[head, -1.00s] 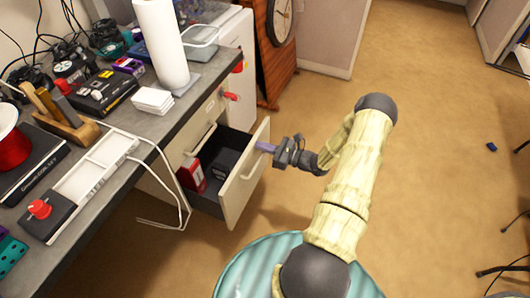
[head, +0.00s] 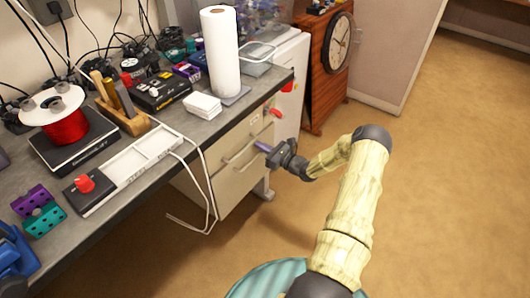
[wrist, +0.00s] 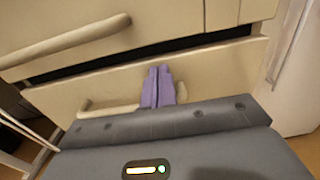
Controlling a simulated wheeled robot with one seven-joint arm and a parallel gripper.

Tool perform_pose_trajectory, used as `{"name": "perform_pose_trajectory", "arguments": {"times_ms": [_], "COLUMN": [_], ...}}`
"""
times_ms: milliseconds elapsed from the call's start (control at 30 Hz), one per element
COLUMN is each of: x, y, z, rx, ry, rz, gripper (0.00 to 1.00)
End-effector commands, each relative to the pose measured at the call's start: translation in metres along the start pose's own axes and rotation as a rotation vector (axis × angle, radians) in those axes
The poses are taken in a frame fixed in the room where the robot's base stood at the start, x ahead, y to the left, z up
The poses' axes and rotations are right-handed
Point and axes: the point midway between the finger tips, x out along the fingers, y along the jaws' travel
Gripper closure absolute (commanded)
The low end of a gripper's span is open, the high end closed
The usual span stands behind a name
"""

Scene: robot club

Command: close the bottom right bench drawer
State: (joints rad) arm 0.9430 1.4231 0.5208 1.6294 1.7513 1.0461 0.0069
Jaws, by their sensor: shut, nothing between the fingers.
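The bottom right bench drawer (head: 238,188) has a cream front with a bar handle, and sits almost in line with the cabinet in the head view. In the wrist view its front (wrist: 222,78) shows a dark gap along its top edge, so I cannot tell if it is fully shut. My gripper (head: 261,147) is shut and empty, with its purple fingertips (wrist: 158,84) at the drawer front, just right of the handle (wrist: 108,110). The fingertips look to be touching it or very close. The drawer's inside is hidden.
The upper drawer (wrist: 160,20) is above, with its own handle. The bench top (head: 190,126) holds a paper roll (head: 219,50), a red spool (head: 66,126) and tools. White cables (head: 208,190) hang at the drawer's left. The carpet (head: 430,170) at right is clear.

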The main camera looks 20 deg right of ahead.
Motion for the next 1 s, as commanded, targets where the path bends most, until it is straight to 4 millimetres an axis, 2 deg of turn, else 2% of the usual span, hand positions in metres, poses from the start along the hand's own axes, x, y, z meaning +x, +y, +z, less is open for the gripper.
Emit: {"name": "perform_pose_trajectory", "arguments": {"times_ms": [200, 667, 867, 1000], "x": [0.008, 0.011, -0.003, -0.025], "y": [-0.002, -0.001, -0.003, -0.006], "z": [0.000, 0.003, 0.005, 0.004], "rx": [-0.001, -0.003, -0.002, -0.001], "ry": [0.000, -0.005, -0.005, -0.001], "rz": [-0.004, -0.002, -0.002, -0.003], "gripper": [1.00, 1.00, 1.00, 1.00]}}
